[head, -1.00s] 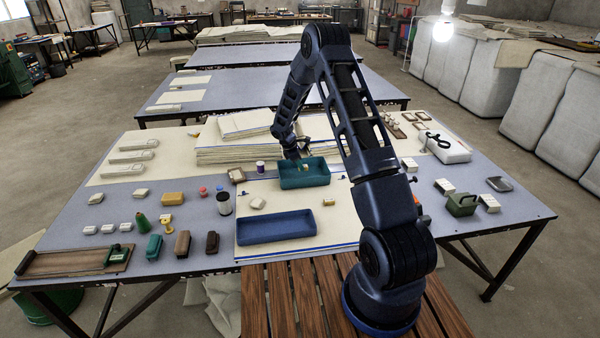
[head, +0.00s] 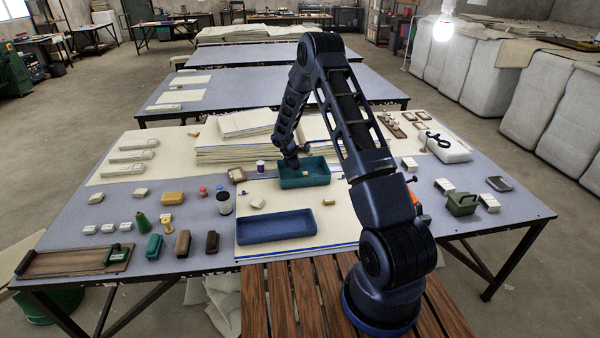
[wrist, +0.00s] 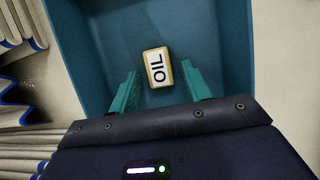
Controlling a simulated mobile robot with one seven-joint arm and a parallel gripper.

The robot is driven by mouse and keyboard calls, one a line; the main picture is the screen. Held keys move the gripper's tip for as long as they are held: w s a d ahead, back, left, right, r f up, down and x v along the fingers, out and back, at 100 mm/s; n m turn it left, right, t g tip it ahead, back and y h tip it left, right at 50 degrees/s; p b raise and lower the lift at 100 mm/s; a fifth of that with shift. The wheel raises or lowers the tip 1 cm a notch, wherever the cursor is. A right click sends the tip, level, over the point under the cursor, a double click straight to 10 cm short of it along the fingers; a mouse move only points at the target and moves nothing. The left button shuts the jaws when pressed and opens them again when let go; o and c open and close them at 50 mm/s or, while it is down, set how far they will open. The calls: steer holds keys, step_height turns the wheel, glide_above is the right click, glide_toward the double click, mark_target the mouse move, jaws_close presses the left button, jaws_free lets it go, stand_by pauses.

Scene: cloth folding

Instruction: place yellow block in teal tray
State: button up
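A gap shows between each finger and the block, so the gripper looks open. Its fingertips are too small to make out in the head view.
A stack of pale cloth (head: 235,152) lies behind and left of the tray. An empty blue tray (head: 276,228) is in front. A small tan block (head: 329,201) and a pale block (head: 258,204) lie on the mat between the trays. A dark jar (head: 224,203) stands left.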

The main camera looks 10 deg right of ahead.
steer(key=shift+r, duration=0.1)
steer(key=v, duration=1.1)
steer(key=s+d+r+m+t+y, duration=0.1)
steer(key=s+d+r+m, duration=0.2)
steer(key=s+r, duration=0.5)
steer(key=s+d+r+m, duration=0.3)
steer(key=s+r, duration=0.1)
steer(key=r, duration=0.8)
steer(key=s+d+r+m+t+y, duration=0.1)
steer(key=s+d+r+m, duration=0.2)
steer(key=s+r, duration=0.5)
steer(key=s+d+r+m+t, duration=0.1)
steer(key=s+r+m, duration=0.1)
steer(key=s, duration=0.7)
steer(key=s+d+r+m+y, duration=0.1)
steer(key=s+d+r+m, duration=0.1)
steer(key=s, duration=0.7)
steer(key=s+d+r+m+t+y, duration=0.1)
steer(key=s+r+m, duration=0.2)
steer(key=s, duration=0.7)
steer(key=shift+d+r+m+t, duration=0.3)
steer(key=shift+m, duration=0.7)
